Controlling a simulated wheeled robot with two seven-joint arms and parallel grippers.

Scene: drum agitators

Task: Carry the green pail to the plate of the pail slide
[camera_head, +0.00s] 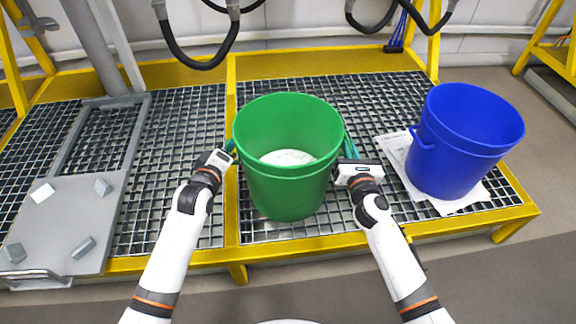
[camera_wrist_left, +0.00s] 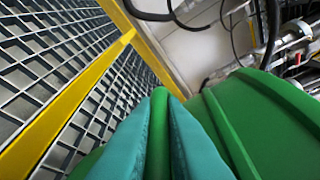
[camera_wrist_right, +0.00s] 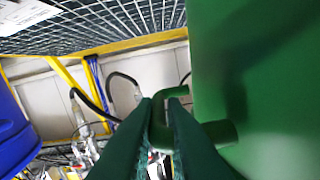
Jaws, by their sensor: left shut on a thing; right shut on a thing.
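The green pail (camera_head: 288,185) is upright over the grating in the middle of the head view, with white material in its bottom. I cannot tell whether it touches the grating. My left gripper (camera_head: 230,149) is shut on the pail's left handle, and the left wrist view shows its teal fingers on the green handle (camera_wrist_left: 162,125). My right gripper (camera_head: 350,155) is shut on the right handle, which shows between the fingers in the right wrist view (camera_wrist_right: 165,125). The grey plate of the pail slide (camera_head: 75,215), with several small blocks near its corners, lies at the left.
A blue pail (camera_head: 462,140) stands on a white sheet (camera_head: 396,150) at the right. A yellow beam (camera_head: 231,100) divides the grating between the green pail and the slide. Dark hoses (camera_head: 200,60) hang behind. The grating left of the beam (camera_head: 175,150) is clear.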

